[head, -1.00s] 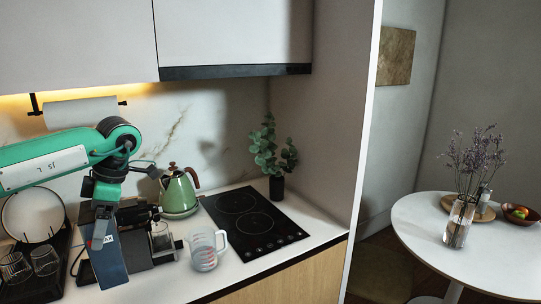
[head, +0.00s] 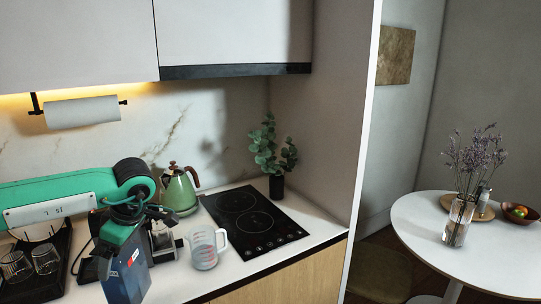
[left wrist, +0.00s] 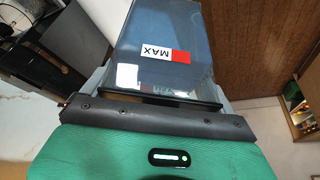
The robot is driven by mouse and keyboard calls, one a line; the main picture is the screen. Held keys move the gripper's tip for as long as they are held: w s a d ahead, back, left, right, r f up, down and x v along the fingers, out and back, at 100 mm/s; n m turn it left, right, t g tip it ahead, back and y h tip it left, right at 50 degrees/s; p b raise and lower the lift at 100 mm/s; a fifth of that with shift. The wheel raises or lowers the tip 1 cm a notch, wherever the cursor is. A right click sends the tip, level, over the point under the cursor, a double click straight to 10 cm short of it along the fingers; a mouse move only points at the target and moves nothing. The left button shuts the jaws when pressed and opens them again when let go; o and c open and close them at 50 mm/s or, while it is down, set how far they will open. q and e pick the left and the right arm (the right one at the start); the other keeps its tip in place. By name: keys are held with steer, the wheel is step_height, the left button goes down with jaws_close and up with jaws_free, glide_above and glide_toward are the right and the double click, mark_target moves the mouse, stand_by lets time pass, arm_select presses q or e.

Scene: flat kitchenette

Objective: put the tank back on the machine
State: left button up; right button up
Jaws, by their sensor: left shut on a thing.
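The tank (head: 130,280) is a dark blue see-through box with a white and red MAX label. It also shows in the left wrist view (left wrist: 150,30), filling the space beyond my gripper. My left gripper (left wrist: 150,100) is shut on the tank at its near end; its fingers are mostly hidden in the head view. The tank hangs tilted in front of the counter. The dark coffee machine (head: 167,258) stands on the counter behind it, largely hidden by my arm and the tank. The machine's tank seat cannot be seen. My right gripper is not in view.
A clear measuring jug (head: 204,249) stands close to the right of the machine. A green kettle (head: 179,192) is behind it. A black hob (head: 252,220) lies to the right. A dark rack (head: 40,284) with glasses stands at the left.

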mark_target(143, 287)
arm_select(q)
steer(key=s+d+f+m+t, duration=0.1)
steer(key=f+m, duration=0.1)
steer(key=m, duration=0.1)
steer(key=s+d+f+m+t+h, duration=0.1)
steer(key=d+f+m, duration=0.1)
steer(key=m, duration=0.1)
steer(key=d+f+m+t, duration=0.1)
steer(key=d+f+m, duration=0.1)
steer(key=f, duration=0.1)
steer(key=shift+s+d+f+m, duration=0.1)
steer(key=shift+s+d+m, duration=0.05)
steer(key=shift+s+m, duration=0.25)
steer(key=s+d+f+m+t+h, duration=0.1)
steer(key=s+d+f+m+h, duration=0.2)
steer(key=m, duration=0.5)
steer(key=s+d+f, duration=0.1)
steer(key=s+d, duration=0.1)
steer(key=d, duration=0.1)
steer(key=shift+s+d+f+m, duration=0.2)
steer(key=shift+s+d+m, duration=0.1)
steer(key=shift+d+m, duration=0.1)
steer(key=shift+w+a, duration=0.1)
